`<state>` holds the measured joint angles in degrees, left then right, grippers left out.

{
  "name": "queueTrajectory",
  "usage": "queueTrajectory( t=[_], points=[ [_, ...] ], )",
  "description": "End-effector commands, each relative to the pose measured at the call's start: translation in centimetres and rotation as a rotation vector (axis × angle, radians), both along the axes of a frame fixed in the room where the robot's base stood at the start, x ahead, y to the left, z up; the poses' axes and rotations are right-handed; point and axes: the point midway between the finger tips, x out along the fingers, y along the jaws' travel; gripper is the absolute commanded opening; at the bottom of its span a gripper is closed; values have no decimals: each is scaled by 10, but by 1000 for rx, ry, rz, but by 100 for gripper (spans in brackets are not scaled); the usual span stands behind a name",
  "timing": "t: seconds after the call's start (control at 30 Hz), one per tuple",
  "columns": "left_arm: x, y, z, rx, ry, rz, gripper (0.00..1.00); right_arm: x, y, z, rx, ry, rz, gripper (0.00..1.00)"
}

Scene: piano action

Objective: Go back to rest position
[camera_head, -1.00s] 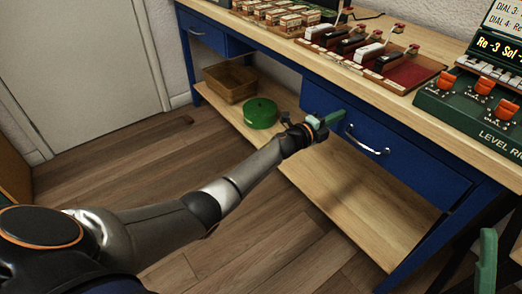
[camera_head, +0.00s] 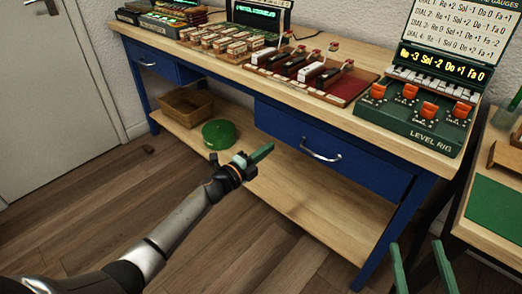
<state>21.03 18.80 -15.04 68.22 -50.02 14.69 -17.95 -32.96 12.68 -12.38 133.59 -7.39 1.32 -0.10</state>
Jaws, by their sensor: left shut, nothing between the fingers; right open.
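My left gripper (camera_head: 262,153) has shut green fingers with nothing between them. It is in front of the blue workbench (camera_head: 330,105), left of the handle (camera_head: 321,151) of the wide drawer (camera_head: 335,150), and appears apart from it. My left arm reaches in from the lower left. My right gripper (camera_head: 415,246) shows at the lower right edge as two green fingers held apart, open and empty. The rest of my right arm is out of view. The wide drawer looks closed.
The lower shelf (camera_head: 310,205) holds a wooden box (camera_head: 186,106) and a green round container (camera_head: 218,134). A level rig (camera_head: 420,115) and a red tray (camera_head: 345,88) stand on the bench. A side table with a green mat (camera_head: 495,215) is at right. Floor (camera_head: 230,245) in front is clear.

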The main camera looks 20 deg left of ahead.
Motion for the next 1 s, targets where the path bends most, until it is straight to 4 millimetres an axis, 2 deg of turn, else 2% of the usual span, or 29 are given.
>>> queueTrajectory(
  t=[0.2,0.47,0.57,0.67,0.77,0.9,1.0],
  points=[
    [-19,7,0,0,1,1,0,2,-2,-29,1,124,-16,74],
    [-26,6,-1,-13,3,-1,0,2,-2,-37,0,153,-19,74],
    [-40,-4,-4,-85,19,-6,0,2,-2,-37,1,152,-19,74],
    [-70,-24,-5,-238,55,-11,0,2,-2,-37,0,151,-19,74],
    [-111,-44,-1,-449,112,-10,0,2,-2,-37,0,151,-19,74],
    [-166,-64,13,-751,207,-2,0,2,-2,-36,0,150,-18,74],
    [-197,-71,25,-927,267,5,0,2,-2,-36,0,150,-18,74]
  ],
)
